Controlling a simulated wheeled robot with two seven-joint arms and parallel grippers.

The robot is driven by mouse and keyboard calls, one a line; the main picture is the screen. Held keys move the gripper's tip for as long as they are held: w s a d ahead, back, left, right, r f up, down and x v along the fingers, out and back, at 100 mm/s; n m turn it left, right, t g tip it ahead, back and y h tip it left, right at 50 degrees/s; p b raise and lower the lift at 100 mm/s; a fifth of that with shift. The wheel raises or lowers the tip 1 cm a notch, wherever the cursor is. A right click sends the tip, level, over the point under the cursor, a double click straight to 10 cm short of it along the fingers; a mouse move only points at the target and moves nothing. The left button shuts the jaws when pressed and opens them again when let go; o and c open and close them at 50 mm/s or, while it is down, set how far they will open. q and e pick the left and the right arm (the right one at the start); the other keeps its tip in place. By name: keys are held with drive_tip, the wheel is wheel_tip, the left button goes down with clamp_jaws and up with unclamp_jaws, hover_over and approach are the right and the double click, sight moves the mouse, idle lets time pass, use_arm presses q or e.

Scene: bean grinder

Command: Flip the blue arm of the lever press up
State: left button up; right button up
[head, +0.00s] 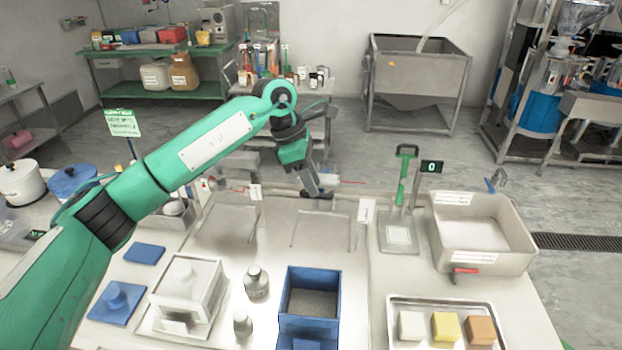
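I cannot clearly make out a lever press with a blue arm; part of the bench's back edge is hidden behind my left arm. A small blue lever (490,185) shows on a metal fitting behind the grey basin at the right, but I cannot tell that it belongs to a press. My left gripper (316,193) points down over the back edge of the bench, left of an upright green handle (403,175). Its fingers are small and dark, and whether they are open is unclear. No object shows clearly in it. My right gripper is out of view.
A grey basin (440,240) stands at the bench's right. A blue open box (338,305), a white lidded box (187,285) and dark weights (256,281) stand in front. A tray (395,338) holds coloured blocks. The bench middle (270,245) is mostly clear.

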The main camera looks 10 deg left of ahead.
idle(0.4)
use_arm(q)
drive_tip(key=b+v, duration=0.4)
drive_tip(key=v, duration=0.9)
drive_tip(key=shift+a+r, duration=0.15)
drive_tip(key=shift+r, duration=0.25)
